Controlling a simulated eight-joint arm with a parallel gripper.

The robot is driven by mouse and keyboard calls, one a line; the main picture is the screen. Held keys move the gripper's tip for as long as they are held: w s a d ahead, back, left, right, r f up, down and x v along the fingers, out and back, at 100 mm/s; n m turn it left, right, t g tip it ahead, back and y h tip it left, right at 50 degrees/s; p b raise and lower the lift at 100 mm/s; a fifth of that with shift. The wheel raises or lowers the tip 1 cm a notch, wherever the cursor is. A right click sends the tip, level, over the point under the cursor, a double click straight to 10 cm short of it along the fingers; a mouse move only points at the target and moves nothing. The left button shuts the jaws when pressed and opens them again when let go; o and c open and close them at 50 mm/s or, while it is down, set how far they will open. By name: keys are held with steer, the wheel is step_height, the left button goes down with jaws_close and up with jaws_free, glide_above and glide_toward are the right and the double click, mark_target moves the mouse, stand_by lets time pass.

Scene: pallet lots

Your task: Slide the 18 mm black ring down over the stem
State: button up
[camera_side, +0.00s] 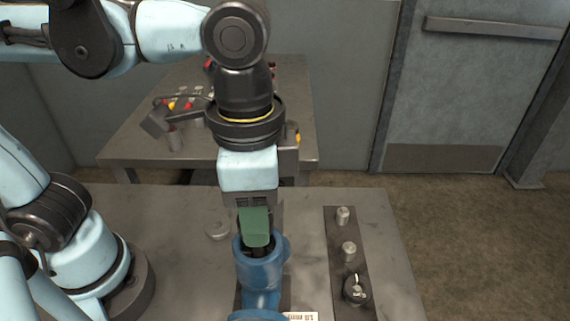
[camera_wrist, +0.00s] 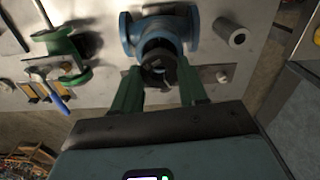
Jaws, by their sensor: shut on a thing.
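The blue valve body (camera_side: 262,272) stands upright on the bench below my gripper (camera_side: 256,243). It also shows in the wrist view (camera_wrist: 190,28), with its round opening facing the camera. My gripper's green fingers (camera_wrist: 160,76) are shut on a black ring (camera_wrist: 166,62) at the mouth of the body. In the side view, the black part (camera_side: 260,251) shows just below the fingertips, inside the rim of the opening. The stem is mostly hidden by the ring and fingers. I cannot tell whether the ring is around it.
A dark strip (camera_side: 335,268) with two pale pegs and a black knobbed part (camera_side: 356,290) lies to the right. The wrist view shows a green part (camera_wrist: 65,55), a blue-handled tool (camera_wrist: 56,99) and a grey cylinder (camera_wrist: 231,38).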

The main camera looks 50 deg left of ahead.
steer(key=shift+f, duration=1.35)
steer(key=o, duration=1.5)
steer(key=shift+r, duration=3.55)
steer(key=w+a+f+n+t, duration=0.3)
steer(key=w+a+f+n, duration=0.1)
steer(key=a, duration=0.5)
steer(key=w+a+f+n+t, duration=0.3)
steer(key=w+a+f+t, duration=0.1)
steer(key=a, duration=0.6)
step_height(320, 180, down, 2)
steer(key=shift+w+a+f+n, duration=0.15)
steer(key=shift+w+n, duration=0.25)
steer(key=shift+w, duration=0.5)
